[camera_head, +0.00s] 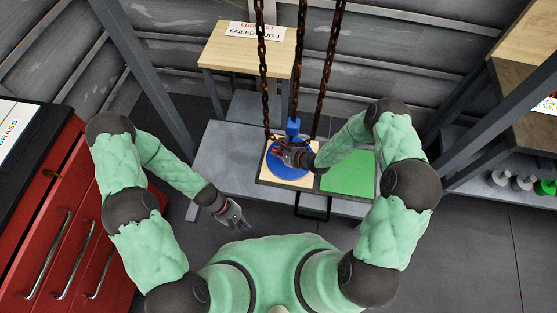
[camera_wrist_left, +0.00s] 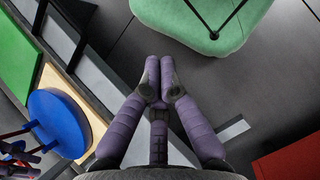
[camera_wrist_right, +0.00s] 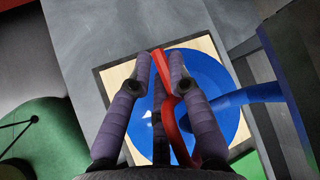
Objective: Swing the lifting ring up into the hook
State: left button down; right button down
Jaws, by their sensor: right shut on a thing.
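The red lifting ring (camera_wrist_right: 183,129) runs between the fingers of my right gripper (camera_wrist_right: 158,62) in the right wrist view. My right gripper (camera_head: 285,153) is shut on it, above the round blue plate (camera_head: 288,172). The ring is small and partly hidden in the head view. The blue hook (camera_wrist_right: 250,96) curves in from the right in the right wrist view, beside the ring. In the head view, its blue upper part (camera_head: 292,126) hangs on the middle chain.
Rusty chains (camera_head: 262,60) hang over the grey bench (camera_head: 225,150). A green square (camera_head: 348,177) lies right of the blue plate. A red drawer cabinet (camera_head: 45,215) stands left, a wooden table (camera_head: 225,62) behind, and shelving (camera_head: 500,160) right. The floor around my left gripper is clear.

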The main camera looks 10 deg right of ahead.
pick_arm(q)
jog(key=w+d+f+n+h, duration=0.2)
jog(key=w+d+n+h, duration=0.45)
jog(key=n, duration=0.65)
jog(key=w+a+r+n+t+h, duration=0.2)
jog(key=w+n+t+h, duration=0.7)
jog(key=n, duration=0.3)
jog(key=w+d+r, duration=0.4)
jog(key=w+d, duration=0.3)
jog(key=d, duration=0.4)
jog(key=shift+r+y, duration=0.2)
jog(key=shift+y, duration=0.15)
